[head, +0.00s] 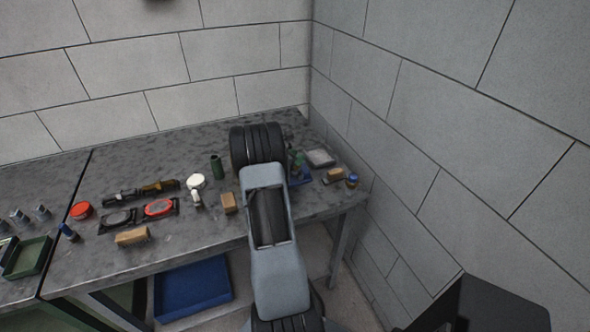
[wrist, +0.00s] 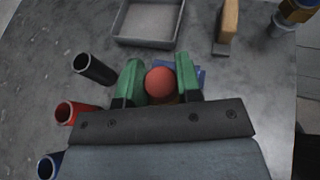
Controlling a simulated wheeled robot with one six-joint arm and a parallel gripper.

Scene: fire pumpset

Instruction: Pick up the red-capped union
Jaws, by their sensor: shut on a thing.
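The red-capped union (wrist: 160,84) shows in the wrist view as a round red cap between the two green fingers of my gripper (wrist: 161,80). My gripper is shut on it. The lower part of the union is mostly hidden behind the gripper body. A blue surface (wrist: 201,75) shows behind the fingers; I cannot tell whether the union touches it. In the head view my arm hides most of the gripper and the union, over the right end of the grey workbench (head: 225,245).
In the head view, a block wall (head: 440,130) borders the bench's right side.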

